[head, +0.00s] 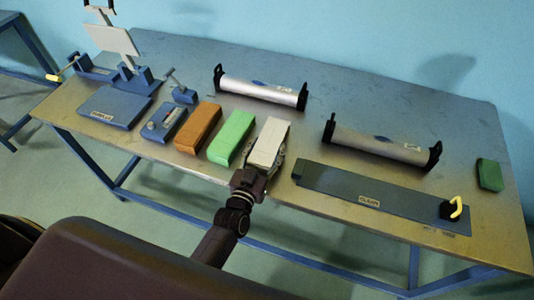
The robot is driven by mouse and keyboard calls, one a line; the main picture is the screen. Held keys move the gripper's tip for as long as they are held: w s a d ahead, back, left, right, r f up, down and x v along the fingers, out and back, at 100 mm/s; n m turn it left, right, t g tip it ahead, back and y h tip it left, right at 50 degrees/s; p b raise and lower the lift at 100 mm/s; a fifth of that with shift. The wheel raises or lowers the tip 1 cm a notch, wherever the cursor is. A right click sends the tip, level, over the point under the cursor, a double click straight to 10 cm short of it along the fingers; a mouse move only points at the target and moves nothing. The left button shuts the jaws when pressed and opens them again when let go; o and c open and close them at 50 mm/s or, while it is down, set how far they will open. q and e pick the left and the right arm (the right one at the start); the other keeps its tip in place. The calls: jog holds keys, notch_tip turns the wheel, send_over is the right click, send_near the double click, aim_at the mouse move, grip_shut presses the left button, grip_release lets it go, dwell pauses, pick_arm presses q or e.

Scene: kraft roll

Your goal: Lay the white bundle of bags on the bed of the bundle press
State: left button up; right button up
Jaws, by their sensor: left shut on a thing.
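The white bundle of bags (270,138) is a pale block near the front middle of the table, to the right of the green block. My left gripper (262,162) comes in from the front edge and is shut on its near end. I cannot tell whether the bundle touches the table. The bundle press stands at the far left, with a flat blue bed (113,106) in front. Its pale plate (112,39) is raised above on a post, and the bed looks empty. My right gripper is not in view.
Green (232,136) and orange (198,128) blocks and a small blue device (164,123) lie between bundle and press. Two silver rollers (262,91) (378,143) lie behind and right. A long dark plate (330,187) with a yellow handle (456,208) is at front right.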

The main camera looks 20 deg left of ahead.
pick_arm(q)
jog(key=shift+f, duration=0.1)
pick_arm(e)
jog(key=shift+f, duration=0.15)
pick_arm(q)
jog(key=shift+f, duration=0.2)
jog(key=o, duration=1.4)
jog(key=shift+f, duration=0.1)
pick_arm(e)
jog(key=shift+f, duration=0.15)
